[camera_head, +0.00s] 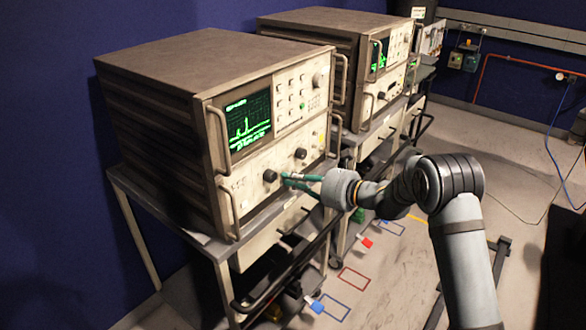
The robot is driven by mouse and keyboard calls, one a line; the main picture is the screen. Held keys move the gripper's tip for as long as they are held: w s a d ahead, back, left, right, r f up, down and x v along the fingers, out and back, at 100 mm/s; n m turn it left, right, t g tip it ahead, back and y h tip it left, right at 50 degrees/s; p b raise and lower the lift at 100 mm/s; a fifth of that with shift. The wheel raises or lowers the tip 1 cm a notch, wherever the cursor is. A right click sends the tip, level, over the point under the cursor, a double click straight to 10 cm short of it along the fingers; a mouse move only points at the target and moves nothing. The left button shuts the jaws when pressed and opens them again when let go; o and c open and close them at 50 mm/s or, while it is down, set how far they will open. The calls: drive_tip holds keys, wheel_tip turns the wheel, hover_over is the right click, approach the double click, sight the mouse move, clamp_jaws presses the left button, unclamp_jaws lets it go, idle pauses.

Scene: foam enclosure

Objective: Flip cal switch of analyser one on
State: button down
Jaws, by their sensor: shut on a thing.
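The near analyser (236,183) is a beige-fronted, brown-cased instrument on a cart at the left, with a lit green screen (249,118). Two dark knobs, a left one (270,175) and a right one (301,153), sit on its lower panel. My gripper (287,179) has green fingers and reaches in from the right. Its fingertips are at the lower panel, just right of the left knob, shut on a small part there, which I take as the cal switch. The fingers hide that switch, so its position cannot be told. No number is readable on the analyser.
A second analyser (383,92) stands on its own cart behind the near one. Metal handles (222,150) stick out at the sides of the near panel. The cart's rails (285,272) lie below my gripper. Open floor (385,265) with coloured outlines is to the right.

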drive_tip(key=shift+w+d, duration=0.1)
drive_tip(key=shift+d, duration=0.05)
drive_tip(key=c, duration=2)
unclamp_jaws()
drive_tip(key=shift+o, duration=0.7)
drive_tip(key=v, duration=1.2)
